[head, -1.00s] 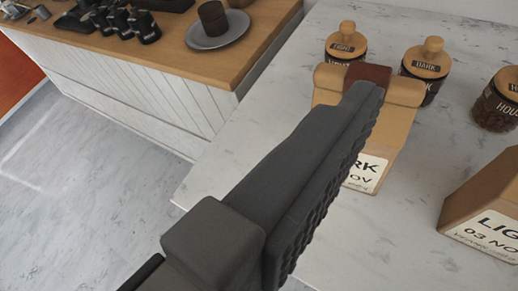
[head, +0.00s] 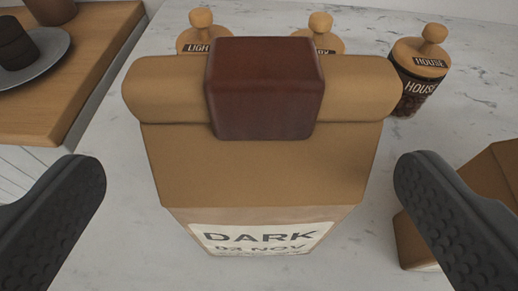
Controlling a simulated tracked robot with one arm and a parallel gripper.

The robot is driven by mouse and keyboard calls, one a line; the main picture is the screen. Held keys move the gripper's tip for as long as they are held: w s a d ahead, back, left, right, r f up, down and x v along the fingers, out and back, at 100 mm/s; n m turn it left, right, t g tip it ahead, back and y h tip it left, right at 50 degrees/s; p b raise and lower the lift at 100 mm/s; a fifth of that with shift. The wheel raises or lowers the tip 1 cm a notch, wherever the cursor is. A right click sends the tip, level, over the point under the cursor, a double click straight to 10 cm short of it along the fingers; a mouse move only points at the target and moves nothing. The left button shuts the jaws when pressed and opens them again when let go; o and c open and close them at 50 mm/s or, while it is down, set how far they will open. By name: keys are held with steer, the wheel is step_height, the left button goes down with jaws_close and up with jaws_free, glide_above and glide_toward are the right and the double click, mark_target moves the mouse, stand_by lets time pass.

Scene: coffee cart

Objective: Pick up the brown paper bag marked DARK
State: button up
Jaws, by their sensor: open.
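The brown paper bag marked DARK (head: 260,175) stands upright on the white marble counter in the middle of the head view. Its top is rolled over, with a dark red-brown block-shaped clip (head: 264,90) on the roll. A white label with DARK and a date shows low on its front. My gripper (head: 250,185) is open, with one dark ridged finger to the left of the bag and one to the right. Both fingers appear clear of the bag, with nothing held between them.
A second brown bag (head: 500,185) stands at the right, partly behind my right finger. Jars with wooden lids stand behind, including the HOUSE jar (head: 418,75). A wooden counter (head: 90,75) with a grey plate (head: 55,62) is at the left. Bare marble (head: 130,130) lies left of the bag.

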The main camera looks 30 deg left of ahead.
steer(key=shift+d+b+x, duration=0.2)
steer(key=shift+b+x, duration=0.15)
steer(key=shift+x, duration=2.8)
steer(key=shift+w, duration=0.2)
steer(key=c, duration=1.2)
steer(key=shift+r, duration=0.15)
